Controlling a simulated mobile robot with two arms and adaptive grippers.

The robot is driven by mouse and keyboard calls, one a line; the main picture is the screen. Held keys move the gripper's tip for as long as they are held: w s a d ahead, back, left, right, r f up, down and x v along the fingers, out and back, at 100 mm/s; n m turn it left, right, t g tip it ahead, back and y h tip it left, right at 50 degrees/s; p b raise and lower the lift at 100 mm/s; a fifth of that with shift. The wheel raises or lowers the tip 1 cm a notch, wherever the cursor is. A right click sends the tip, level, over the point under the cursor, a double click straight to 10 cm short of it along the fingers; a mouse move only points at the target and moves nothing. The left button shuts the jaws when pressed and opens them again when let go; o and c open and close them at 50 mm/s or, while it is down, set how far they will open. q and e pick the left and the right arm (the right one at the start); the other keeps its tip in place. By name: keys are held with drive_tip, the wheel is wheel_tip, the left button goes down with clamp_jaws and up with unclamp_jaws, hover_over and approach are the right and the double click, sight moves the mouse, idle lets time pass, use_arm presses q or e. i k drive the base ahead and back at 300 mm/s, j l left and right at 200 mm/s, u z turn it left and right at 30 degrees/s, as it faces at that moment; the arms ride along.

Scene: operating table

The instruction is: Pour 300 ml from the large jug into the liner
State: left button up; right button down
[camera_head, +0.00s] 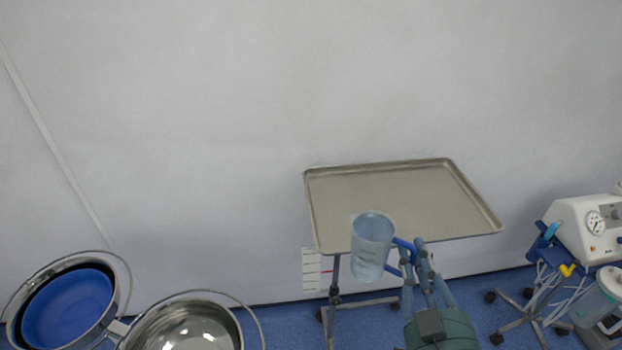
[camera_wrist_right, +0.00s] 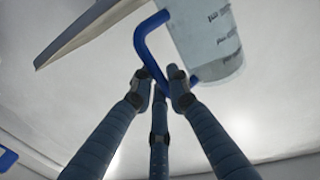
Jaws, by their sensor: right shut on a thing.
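The large jug (camera_head: 371,250) is clear with a bluish tint, dark markings and a blue handle. It is held up in front of the tray's near edge in the head view, close to upright. My right gripper (camera_head: 412,250) is shut on the jug's blue handle. The right wrist view shows the fingers (camera_wrist_right: 160,85) around the lower part of the handle, with the jug (camera_wrist_right: 208,40) above them. A blue liner (camera_head: 68,308) sits in a metal ring basin at the lower left, well apart from the jug. The left gripper is not in view.
A metal tray on a stand (camera_head: 400,195) is empty behind the jug. A second, shiny metal basin (camera_head: 185,328) stands right of the blue one. A white machine with a gauge (camera_head: 585,228) and a clear canister (camera_head: 598,300) stand at the right.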

sight(61, 312)
drive_tip(key=k+j+u, duration=0.15)
drive_tip(key=j+u, duration=0.25)
drive_tip(key=j, duration=0.45)
drive_tip(key=j+u, duration=0.45)
drive_tip(key=j, duration=0.45)
drive_tip(key=k, duration=0.05)
